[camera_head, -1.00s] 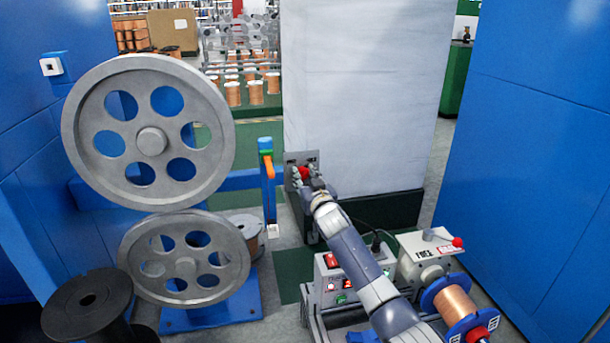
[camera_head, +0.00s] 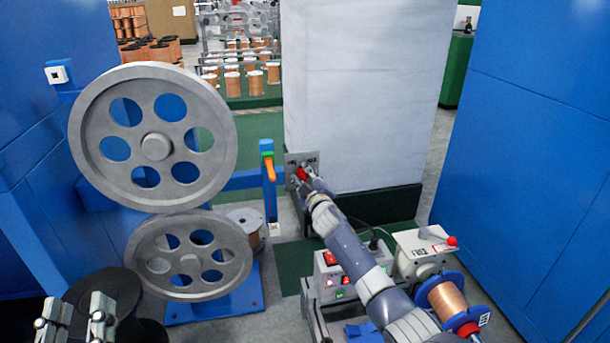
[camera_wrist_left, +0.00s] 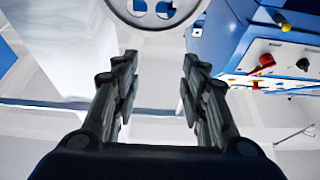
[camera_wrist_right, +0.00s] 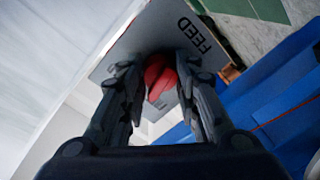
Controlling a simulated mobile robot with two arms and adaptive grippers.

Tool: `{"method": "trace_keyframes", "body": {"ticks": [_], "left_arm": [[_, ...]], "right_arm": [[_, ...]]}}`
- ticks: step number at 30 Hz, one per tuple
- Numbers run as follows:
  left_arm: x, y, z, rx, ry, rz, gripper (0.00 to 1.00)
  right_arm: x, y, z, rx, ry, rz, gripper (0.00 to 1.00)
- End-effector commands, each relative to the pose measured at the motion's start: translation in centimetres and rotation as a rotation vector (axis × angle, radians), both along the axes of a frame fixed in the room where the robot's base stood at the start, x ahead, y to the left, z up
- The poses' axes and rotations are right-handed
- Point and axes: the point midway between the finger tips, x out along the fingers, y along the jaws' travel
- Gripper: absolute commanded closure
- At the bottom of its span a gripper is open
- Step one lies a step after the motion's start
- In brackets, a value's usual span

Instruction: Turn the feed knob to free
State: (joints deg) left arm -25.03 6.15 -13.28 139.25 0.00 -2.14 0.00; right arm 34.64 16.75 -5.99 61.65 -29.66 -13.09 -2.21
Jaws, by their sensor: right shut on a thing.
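The feed knob is red (camera_head: 301,174) and sits on a grey panel (camera_head: 292,160) on the side of the white cabinet. In the right wrist view the red knob (camera_wrist_right: 158,82) shows between the fingers, with the word FEED on its plate (camera_wrist_right: 188,35). My right gripper (camera_wrist_right: 155,88) is shut on the knob, and its fingers hide the knob's sides. My left gripper (camera_head: 75,318) is at the lower left of the head view, far from the knob. It is open and empty in the left wrist view (camera_wrist_left: 160,90).
Two large grey pulleys (camera_head: 90,145) stand at the left, near a black spool (camera_head: 105,285). A post with an orange lever (camera_head: 269,170) is left of the panel. A control box (camera_head: 335,270) and a copper spool (camera_head: 447,300) lie beside my right arm.

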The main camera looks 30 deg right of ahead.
Motion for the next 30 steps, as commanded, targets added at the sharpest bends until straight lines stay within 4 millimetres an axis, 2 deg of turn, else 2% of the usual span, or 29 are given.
{"method": "trace_keyframes", "body": {"ticks": [6,15,30], "left_arm": [[0.6,0.1,-1.8,0.028,0.099,0.006,0.6],[0.9,0.2,-3.2,0.046,0.168,0.01,0.6],[1.0,0.3,-3.8,0.053,0.195,0.012,0.6]], "right_arm": [[0.0,0.1,0.1,-0.181,0.046,0.001,0.94],[0.0,0.1,0.1,-0.356,0.092,0.002,0.94],[0.1,0.2,0.0,-0.437,0.112,0.002,0.94]]}}
